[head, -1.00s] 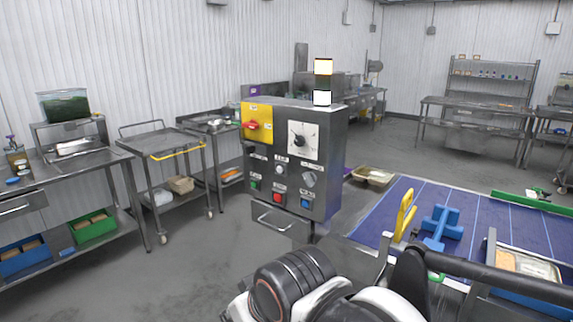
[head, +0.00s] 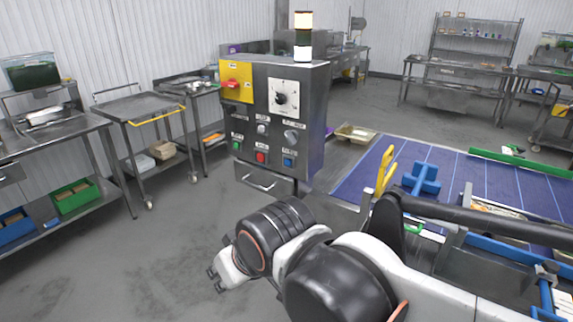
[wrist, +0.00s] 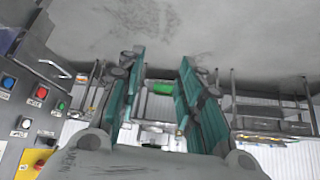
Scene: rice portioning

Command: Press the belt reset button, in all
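The grey control box (head: 315,120) stands left of the blue belt. Its lower row has a green button (head: 237,145), a red button (head: 261,157) and a blue button (head: 288,162); their labels are too small to read, so I cannot tell which is the belt reset button. In the wrist view the box is inverted at the left, with the blue button (wrist: 8,82), red button (wrist: 41,92) and green button (wrist: 60,105). My gripper (wrist: 158,75) has its teal fingers apart with nothing between them. In the head view my gripper (head: 214,279) is below and in front of the box, clear of it.
A drawer handle (head: 262,184) juts from the box below the buttons. A yellow upright piece (head: 385,168) and a blue fixture (head: 421,179) stand by the blue belt (head: 350,186). A steel cart (head: 138,107) is at the left. The floor before the box is clear.

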